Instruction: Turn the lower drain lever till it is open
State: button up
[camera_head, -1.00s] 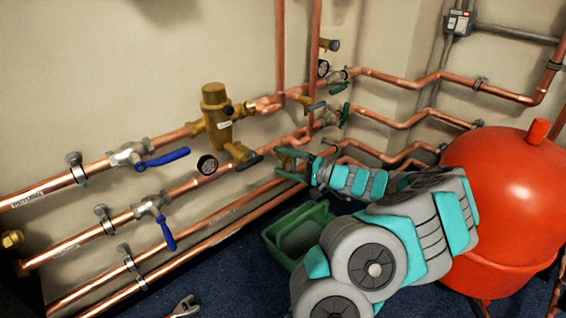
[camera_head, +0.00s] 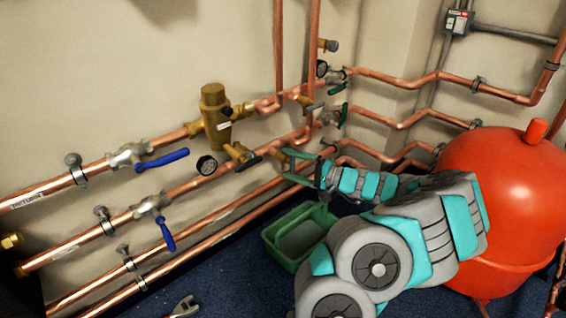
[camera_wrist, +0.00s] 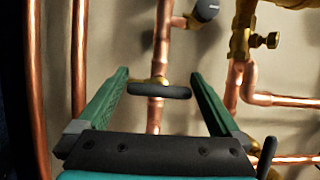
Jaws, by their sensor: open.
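The lower drain lever (camera_head: 249,163) is a dark handle on a small brass valve on the second copper pipe (camera_head: 183,189). In the wrist view the lever (camera_wrist: 160,91) lies crosswise over that pipe, in the gap between my finger outlines. My gripper (camera_head: 287,164) is open and empty, with green fingers, to the right of the lever in the head view. In the wrist view my gripper's fingertips (camera_wrist: 160,73) stand on either side of the lever. I see no contact, and the depth between fingers and lever is unclear.
A brass mixing valve (camera_head: 214,113) and a gauge (camera_head: 207,165) sit close by. Another dark lever (camera_head: 315,106) is on the upper pipe. Blue levers (camera_head: 163,160) are at left. A green tub (camera_head: 277,254) stands on the floor; a red tank (camera_head: 500,200) is at right.

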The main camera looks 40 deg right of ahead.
aim_at(294, 166)
jog(key=shift+v, duration=2.35)
jog(key=shift+s, duration=0.1)
